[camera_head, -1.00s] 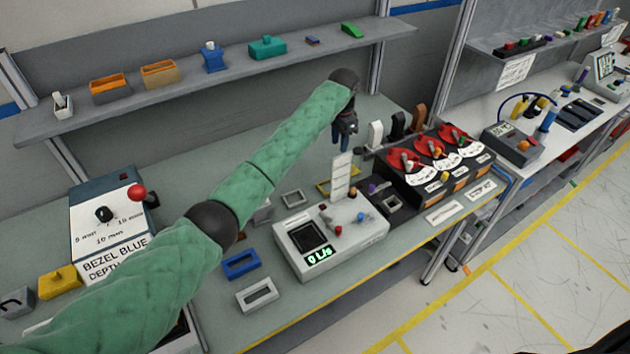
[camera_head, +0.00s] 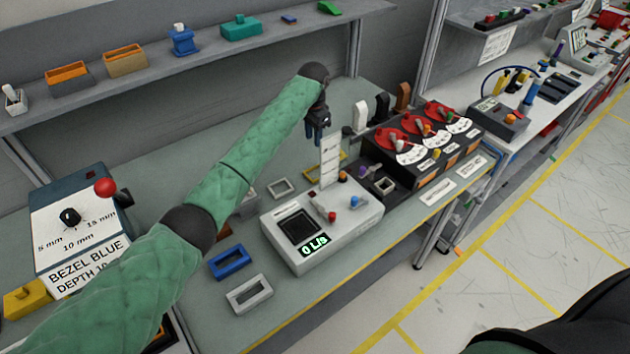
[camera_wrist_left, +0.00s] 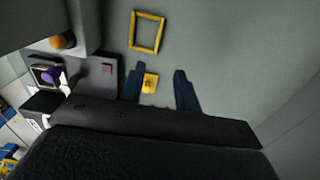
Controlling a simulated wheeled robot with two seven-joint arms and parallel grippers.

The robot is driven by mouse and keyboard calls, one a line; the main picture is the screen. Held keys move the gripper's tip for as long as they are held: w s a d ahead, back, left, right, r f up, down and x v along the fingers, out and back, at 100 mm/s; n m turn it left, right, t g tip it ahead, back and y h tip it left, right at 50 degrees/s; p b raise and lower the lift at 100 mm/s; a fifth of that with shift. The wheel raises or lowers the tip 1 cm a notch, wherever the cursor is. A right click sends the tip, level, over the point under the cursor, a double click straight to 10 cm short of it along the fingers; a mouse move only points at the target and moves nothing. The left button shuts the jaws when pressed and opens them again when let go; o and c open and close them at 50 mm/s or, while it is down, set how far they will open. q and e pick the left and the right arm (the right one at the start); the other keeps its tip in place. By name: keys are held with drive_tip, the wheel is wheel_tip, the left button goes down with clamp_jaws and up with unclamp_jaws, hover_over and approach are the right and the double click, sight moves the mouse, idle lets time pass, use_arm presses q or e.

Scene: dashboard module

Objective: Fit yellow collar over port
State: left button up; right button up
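A thin yellow rectangular frame, likely the collar (camera_wrist_left: 148,31), lies flat on the bench in the left wrist view. In the head view the yellow frame (camera_head: 312,172) is partly hidden behind an upright white card. A small yellow block (camera_wrist_left: 150,82) with a dark mark shows between my left fingers in the wrist view; I cannot tell its height. My left gripper (camera_head: 318,136) points down above the bench behind the card. Its blue fingers (camera_wrist_left: 158,88) are apart with no visible grip on anything. I cannot tell which part is the port. My right gripper is not in view.
A grey meter box (camera_head: 340,228) reading 0 L/s stands in front of my left gripper, with the white card (camera_head: 330,160) rising at its back. A black dial panel (camera_head: 425,150) stands to the right. Blue (camera_head: 229,262) and grey (camera_head: 249,295) frames lie at the left.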

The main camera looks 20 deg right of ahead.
sight(311, 168)
use_arm(q)
drive_tip(key=f+b, duration=0.2)
drive_tip(key=f, duration=0.1)
drive_tip(key=shift+s+d+f, duration=0.15)
drive_tip(key=shift+d+f, duration=0.05)
drive_tip(key=shift+f, duration=0.15)
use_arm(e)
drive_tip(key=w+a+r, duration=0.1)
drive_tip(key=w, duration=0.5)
use_arm(q)
drive_tip(key=shift+a+f, duration=0.1)
drive_tip(key=shift+f, duration=0.05)
wheel_tip(311, 168, down, 2)
drive_tip(key=shift+p, duration=0.45)
drive_tip(key=f+p, duration=0.1)
drive_tip(key=a+f+p, duration=0.1)
drive_tip(key=f, duration=0.1)
drive_tip(key=f+p, duration=0.1)
drive_tip(key=shift+s+a+f, duration=0.15)
drive_tip(key=shift+s+f, duration=0.2)
drive_tip(key=shift+f, duration=0.35)
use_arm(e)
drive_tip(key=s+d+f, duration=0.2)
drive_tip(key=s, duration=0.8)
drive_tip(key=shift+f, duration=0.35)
use_arm(q)
clamp_jaws()
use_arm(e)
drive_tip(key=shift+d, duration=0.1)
